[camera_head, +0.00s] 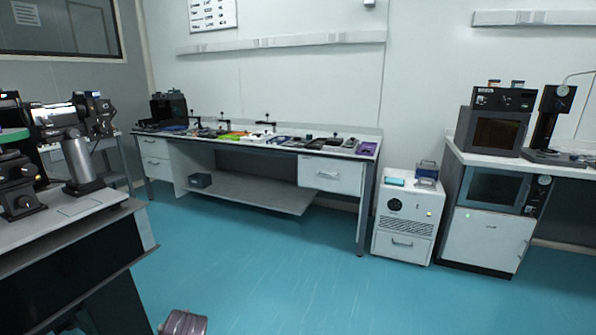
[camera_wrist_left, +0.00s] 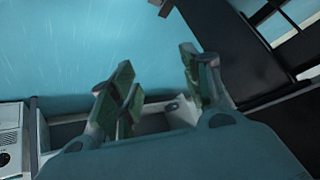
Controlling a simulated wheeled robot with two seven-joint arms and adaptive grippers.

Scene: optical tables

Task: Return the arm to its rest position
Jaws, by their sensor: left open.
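My left gripper (camera_wrist_left: 155,66) shows in the left wrist view with its two green-padded fingers spread apart. Nothing is held between them. Blue floor (camera_wrist_left: 110,40) lies behind the fingers, and they appear clear of any object. A rounded grey part at the bottom edge of the head view looks like a piece of my arm; the gripper itself cannot be made out there. My right gripper is in neither view.
An optical table (camera_head: 88,205) with instruments stands close on the left. A long workbench (camera_head: 330,173) with small items runs along the back wall. A white wheeled unit (camera_head: 405,222) and a bench with a dark oven (camera_head: 495,132) stand right. The blue floor between is clear.

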